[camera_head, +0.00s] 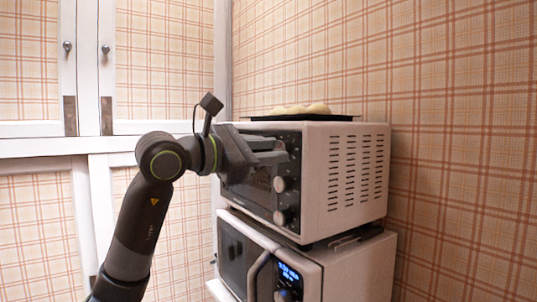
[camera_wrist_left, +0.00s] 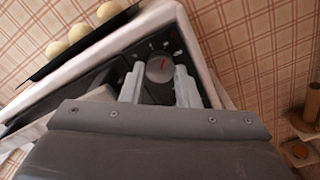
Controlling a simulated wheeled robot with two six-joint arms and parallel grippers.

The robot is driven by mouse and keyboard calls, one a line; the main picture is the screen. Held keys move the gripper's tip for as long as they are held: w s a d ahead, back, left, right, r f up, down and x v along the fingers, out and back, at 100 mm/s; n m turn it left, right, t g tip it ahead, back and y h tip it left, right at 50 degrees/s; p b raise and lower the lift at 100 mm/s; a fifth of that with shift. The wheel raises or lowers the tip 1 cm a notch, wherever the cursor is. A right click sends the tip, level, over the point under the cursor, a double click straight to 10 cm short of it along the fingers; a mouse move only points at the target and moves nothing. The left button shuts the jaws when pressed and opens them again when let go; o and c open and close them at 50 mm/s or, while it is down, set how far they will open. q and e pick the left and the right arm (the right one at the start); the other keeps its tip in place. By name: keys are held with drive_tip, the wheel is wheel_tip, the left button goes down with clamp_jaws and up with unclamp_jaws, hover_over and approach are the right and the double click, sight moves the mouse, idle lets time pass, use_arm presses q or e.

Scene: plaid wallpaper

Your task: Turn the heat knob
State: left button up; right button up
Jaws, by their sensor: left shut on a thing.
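A white toaster oven (camera_head: 345,180) with a dark front stands against the wall. Two silver knobs, a middle knob (camera_head: 280,184) and a lower knob (camera_head: 280,217), show on its front panel in the head view. My left gripper (camera_head: 283,153) is at the top of that panel and hides the top knob there. No readable label shows which knob sets the heat. My right gripper is not in view.
The toaster oven stands on a white microwave (camera_head: 360,268) with a lit blue display. A dark tray (camera_head: 335,118) with pale round buns (camera_head: 300,109) lies on top of the oven. White cabinet doors (camera_head: 88,60) are at the left.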

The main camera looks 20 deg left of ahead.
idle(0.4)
use_arm(q)
drive_tip(key=o, duration=0.7)
drive_tip(key=b+v, duration=0.7)
drive_tip(key=v, duration=1)
drive_tip(key=shift+s, duration=0.2)
drive_tip(key=shift+w+a+f, duration=0.1)
drive_tip(key=shift+a, duration=0.05)
